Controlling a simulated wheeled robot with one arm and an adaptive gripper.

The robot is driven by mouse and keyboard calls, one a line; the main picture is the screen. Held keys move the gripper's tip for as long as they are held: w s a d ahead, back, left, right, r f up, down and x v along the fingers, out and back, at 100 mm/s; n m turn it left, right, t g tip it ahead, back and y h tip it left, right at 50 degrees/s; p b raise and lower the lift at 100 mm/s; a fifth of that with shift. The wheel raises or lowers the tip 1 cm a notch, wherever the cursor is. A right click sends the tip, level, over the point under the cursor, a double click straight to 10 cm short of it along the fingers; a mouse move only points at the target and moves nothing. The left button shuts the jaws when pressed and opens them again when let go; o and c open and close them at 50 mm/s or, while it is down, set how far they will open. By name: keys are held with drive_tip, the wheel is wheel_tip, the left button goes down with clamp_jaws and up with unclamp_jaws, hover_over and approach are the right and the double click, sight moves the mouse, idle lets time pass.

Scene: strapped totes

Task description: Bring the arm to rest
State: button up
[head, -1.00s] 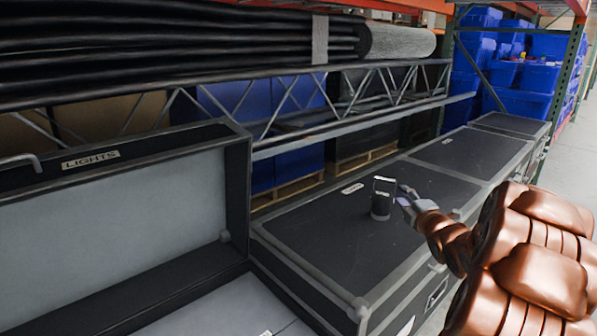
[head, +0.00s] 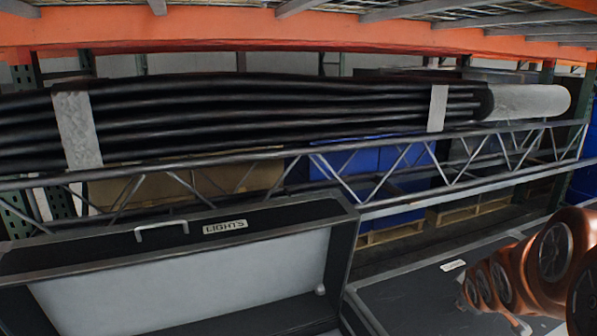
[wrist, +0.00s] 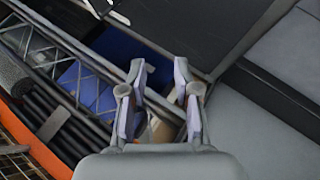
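My gripper (wrist: 158,82) shows in the wrist view with its two fingers spread apart and nothing between them. In the head view, my copper-coloured arm comes in at the lower right, over the closed black case (head: 440,295). My fingers are not clearly visible in the head view.
An open case labelled LIGHTS (head: 190,262) stands at the lower left with its lid up. Behind it, a metal truss (head: 385,180) and strapped black tubes (head: 260,110) lie along the rack. An orange beam (head: 250,30) crosses above. Blue totes (head: 375,165) and pallets stand behind.

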drive_tip(key=s+a+r+m+g+y+p, duration=0.1)
drive_tip(key=s+a+r+m+g+p, duration=0.1)
drive_tip(key=s+a, duration=0.5)
drive_tip(key=s+a+r+m+g+y+p, duration=0.1)
drive_tip(key=s+a+r+g+p, duration=0.3)
drive_tip(key=s, duration=0.9)
drive_tip(key=s+a+r+m+g+y+p, duration=0.2)
drive_tip(key=s+a+r+m+g+p, duration=0.1)
drive_tip(key=s+a+r+p, duration=0.5)
drive_tip(key=s+a, duration=0.2)
drive_tip(key=a, duration=0.2)
drive_tip(key=shift+a+r+p, duration=0.15)
drive_tip(key=shift+p, duration=0.25)
drive_tip(key=shift+o, duration=0.6)
